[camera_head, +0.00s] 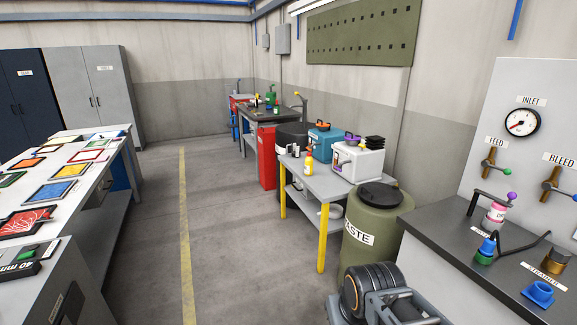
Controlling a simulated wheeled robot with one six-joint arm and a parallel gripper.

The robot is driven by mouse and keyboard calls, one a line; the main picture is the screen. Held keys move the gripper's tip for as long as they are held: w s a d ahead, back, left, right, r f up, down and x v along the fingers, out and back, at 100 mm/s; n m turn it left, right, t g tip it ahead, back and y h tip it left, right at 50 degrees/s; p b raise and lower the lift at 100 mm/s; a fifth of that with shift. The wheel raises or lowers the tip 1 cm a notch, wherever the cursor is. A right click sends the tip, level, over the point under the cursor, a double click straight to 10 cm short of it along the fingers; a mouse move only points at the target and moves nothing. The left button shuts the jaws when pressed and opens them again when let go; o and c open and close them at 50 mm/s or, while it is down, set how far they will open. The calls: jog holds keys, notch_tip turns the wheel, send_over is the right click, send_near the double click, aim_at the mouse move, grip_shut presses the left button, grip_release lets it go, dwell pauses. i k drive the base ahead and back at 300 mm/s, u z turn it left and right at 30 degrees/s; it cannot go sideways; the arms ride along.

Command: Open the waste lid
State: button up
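The waste drum (368,262) is an olive-green barrel with a white label, of which "ASTE" is readable. It stands on the floor between the grey work table and the dark counter at the right. Its black round lid (381,195) lies on the drum's top and looks shut. No hand or tool touches the lid. My gripper cannot be made out in this view. Dark and grey parts at the bottom edge, in front of the drum, look like my own arm and hide the drum's lower right side.
A grey table with yellow legs (322,238) stands left of the drum, holding a white box (357,163), a blue box (325,142) and a spray bottle (308,162). The right counter (480,252) carries fittings below a valve panel. The floor aisle (226,235) is clear.

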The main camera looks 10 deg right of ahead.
aim_at(374, 192)
jog(key=i, duration=2.8)
jog(key=z, duration=1.5)
